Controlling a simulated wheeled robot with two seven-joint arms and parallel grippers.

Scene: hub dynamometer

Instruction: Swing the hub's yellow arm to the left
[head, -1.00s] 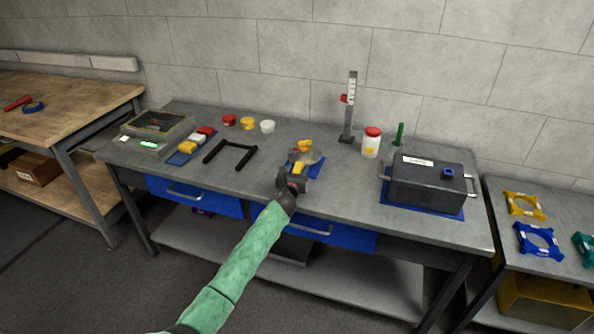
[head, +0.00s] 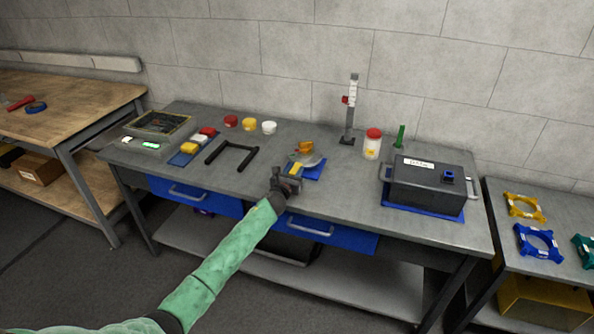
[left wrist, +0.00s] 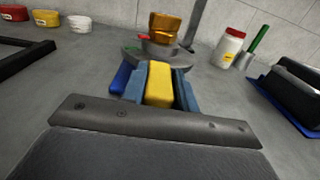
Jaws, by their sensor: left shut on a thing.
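The hub (head: 306,148) stands on a blue base plate (head: 315,173) near the middle of the bench, with an orange-gold top over a grey disc. Its yellow arm (head: 295,168) points toward the bench's front edge and a little left. My left gripper (head: 287,178) is at the arm's outer end. In the left wrist view the yellow arm (left wrist: 158,85) lies between the two blue fingers (left wrist: 159,90), which are shut on it, with the hub's gold top (left wrist: 164,27) just beyond. My right gripper is not in view.
A black U-shaped frame (head: 248,146) lies left of the hub. A vertical gauge stand (head: 349,115), a red-lidded jar (head: 372,144) and a black box (head: 430,185) stand to the right. Small coloured tubs (head: 249,124) sit behind. The bench front left of the gripper is clear.

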